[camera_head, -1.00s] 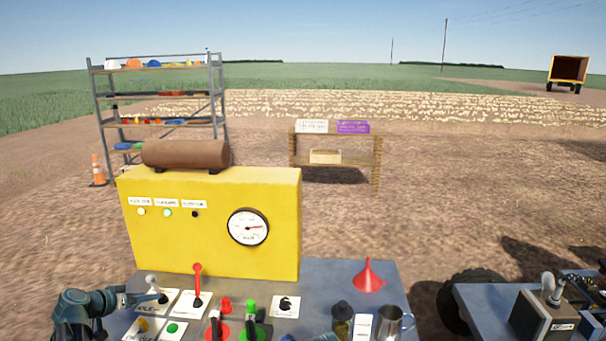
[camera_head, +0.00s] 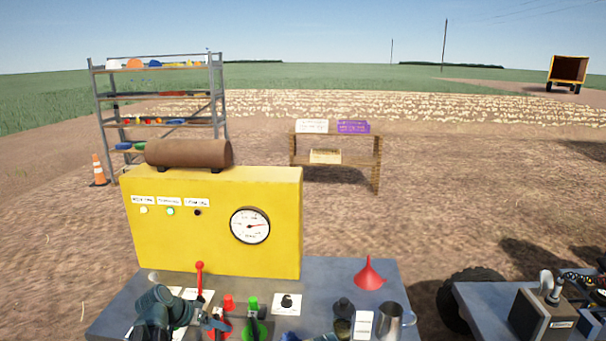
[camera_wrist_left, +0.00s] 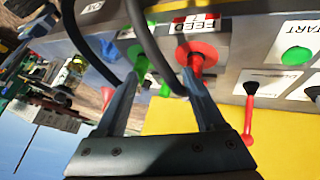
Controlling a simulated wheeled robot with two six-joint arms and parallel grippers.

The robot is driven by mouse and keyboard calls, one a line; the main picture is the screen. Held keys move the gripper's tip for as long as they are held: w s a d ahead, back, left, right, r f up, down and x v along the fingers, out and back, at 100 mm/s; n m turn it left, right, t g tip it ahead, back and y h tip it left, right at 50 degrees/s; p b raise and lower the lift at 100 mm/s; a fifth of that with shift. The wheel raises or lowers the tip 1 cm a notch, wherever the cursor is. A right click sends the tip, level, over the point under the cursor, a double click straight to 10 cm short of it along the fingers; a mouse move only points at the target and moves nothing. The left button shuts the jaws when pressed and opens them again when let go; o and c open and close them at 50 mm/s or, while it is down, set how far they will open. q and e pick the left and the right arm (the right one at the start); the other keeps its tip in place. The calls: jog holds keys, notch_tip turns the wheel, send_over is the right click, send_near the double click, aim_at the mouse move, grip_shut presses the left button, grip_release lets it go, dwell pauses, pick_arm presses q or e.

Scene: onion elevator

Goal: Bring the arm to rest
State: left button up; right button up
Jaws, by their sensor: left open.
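My left gripper (camera_head: 216,322) is low over the control table, near the base of a lever with a red base (camera_head: 228,302) and left of a green-topped lever (camera_head: 252,303). Beyond the fingers lie the red lever base (camera_wrist_left: 205,52) by a FEED label and a green lever base (camera_wrist_left: 138,58). A red-handled lever (camera_head: 200,267) stands upright behind my left forearm.
The yellow panel (camera_head: 270,195) with a gauge (camera_head: 250,226) stands behind the levers. A red funnel (camera_head: 368,275), a metal jug (camera_head: 388,322) and a dark bottle (camera_head: 343,312) are on the table's right side. A second table (camera_head: 475,300) stands further right.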

pick_arm(q)
jog(key=s+d+f+g+y, duration=0.2)
jog(key=s+d+g+y, duration=0.1)
jog(key=s+d, duration=0.6)
jog(key=s+d+f+m+g+y, duration=0.1)
jog(key=s+d+f+g+y, duration=0.1)
jog(key=s+d, duration=0.7)
jog(key=s+y, duration=0.1)
jog(key=s, duration=0.3)
jog(key=shift+d+f+g+y, duration=0.15)
jog(key=shift+d+g+y, duration=0.15)
jog(key=shift+d+g, duration=0.1)
